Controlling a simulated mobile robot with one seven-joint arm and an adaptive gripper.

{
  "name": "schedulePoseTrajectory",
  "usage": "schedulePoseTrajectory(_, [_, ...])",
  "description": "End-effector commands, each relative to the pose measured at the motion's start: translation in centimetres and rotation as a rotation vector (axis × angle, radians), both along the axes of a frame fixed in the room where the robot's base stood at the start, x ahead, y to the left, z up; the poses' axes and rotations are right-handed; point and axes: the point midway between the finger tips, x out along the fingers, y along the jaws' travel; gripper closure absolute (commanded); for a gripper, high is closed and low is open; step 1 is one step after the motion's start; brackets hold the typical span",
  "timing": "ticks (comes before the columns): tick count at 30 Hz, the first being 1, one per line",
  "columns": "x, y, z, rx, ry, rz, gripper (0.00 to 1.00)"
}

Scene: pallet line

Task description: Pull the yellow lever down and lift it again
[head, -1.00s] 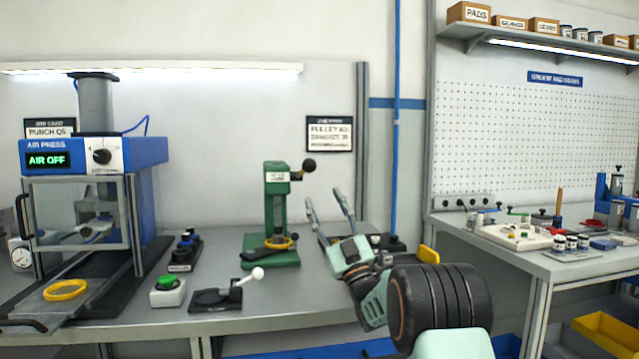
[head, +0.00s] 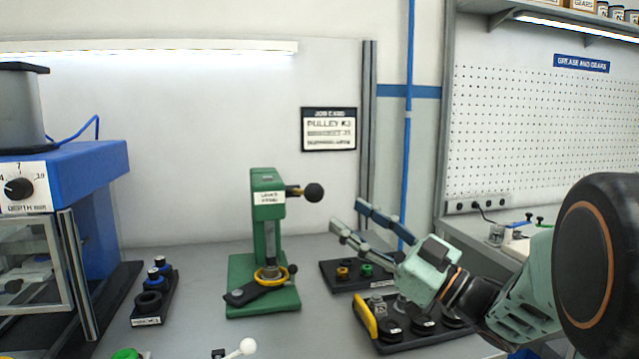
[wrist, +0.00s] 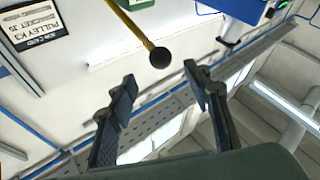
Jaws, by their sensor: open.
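The green lever press (head: 268,225) stands on the grey bench. Its lever, ending in a black ball knob (head: 313,193), sticks out to the right from the top of the press. In the wrist view the lever is a yellow rod (wrist: 130,27) with the black knob (wrist: 160,58) at its end, just beyond the fingertips. My gripper (head: 347,214) is open and empty, to the right of the knob and a little lower in the head view. In the wrist view the knob lies in front of the gap between the fingers (wrist: 160,76), apart from both.
A yellow ring (head: 268,275) lies on the press base. Dark trays with small parts (head: 365,270) sit under my gripper. A blue air press (head: 80,185) stands at left. A job card (head: 329,129) hangs behind. Bare bench (head: 205,270) shows left of the press.

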Motion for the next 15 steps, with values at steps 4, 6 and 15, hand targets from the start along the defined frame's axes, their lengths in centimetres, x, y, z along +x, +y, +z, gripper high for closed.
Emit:
schedulePoseTrajectory(4, [1.0,1.6,0.7,0.000,-0.002,0.003,0.55])
schedulePoseTrajectory(6, [1.7,2.6,1.2,0.000,-0.002,0.004,0.55])
schedulePoseTrajectory(15, [4.6,6.6,3.1,0.001,-0.003,0.001,0.55])
